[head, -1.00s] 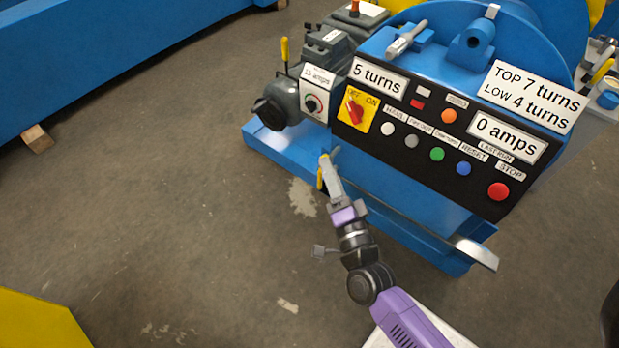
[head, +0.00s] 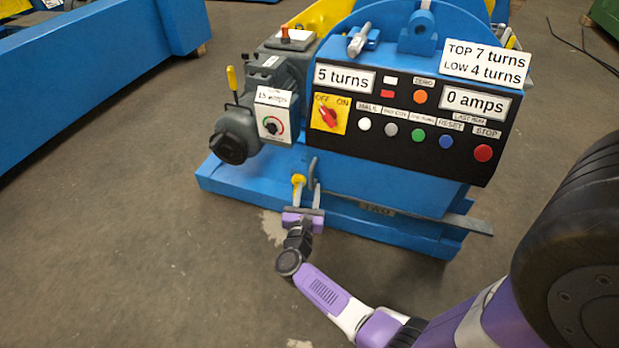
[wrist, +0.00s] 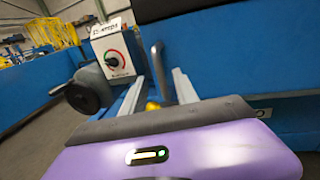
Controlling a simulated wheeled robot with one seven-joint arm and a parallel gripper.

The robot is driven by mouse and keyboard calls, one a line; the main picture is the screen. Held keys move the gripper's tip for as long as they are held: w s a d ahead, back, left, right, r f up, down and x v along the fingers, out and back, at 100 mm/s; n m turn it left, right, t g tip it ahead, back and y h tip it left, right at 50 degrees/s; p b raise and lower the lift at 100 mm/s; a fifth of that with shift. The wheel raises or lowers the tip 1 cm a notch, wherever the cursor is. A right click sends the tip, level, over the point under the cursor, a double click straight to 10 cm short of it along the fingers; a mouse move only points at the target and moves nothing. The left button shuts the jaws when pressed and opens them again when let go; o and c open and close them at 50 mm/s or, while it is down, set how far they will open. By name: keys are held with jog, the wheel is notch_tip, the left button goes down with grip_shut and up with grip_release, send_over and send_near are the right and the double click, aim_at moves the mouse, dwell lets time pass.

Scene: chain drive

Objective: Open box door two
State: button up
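My gripper (head: 307,190) is open in front of the lower left of the blue machine (head: 390,185). In the wrist view its two pale fingers (wrist: 160,85) stand apart. A grey bent handle (wrist: 160,65) rises upright between and beyond the fingers; it also shows in the head view (head: 312,172). A small yellow piece (wrist: 152,105) lies low between the fingers. I cannot tell whether either finger touches the handle. No door marked two can be read. A grey box with a dial (head: 272,115) sits above left of my gripper.
The black control panel (head: 400,150) with several buttons and a red OFF/ON switch (head: 328,115) is above right. A dark grey motor (head: 236,135) and yellow lever (head: 231,80) are at left. Open floor (head: 120,230) lies left and in front.

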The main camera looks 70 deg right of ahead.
aim_at(311, 178)
jog(key=x, duration=0.6)
jog(key=shift+b, duration=0.4)
grip_shut()
dwell(1.0)
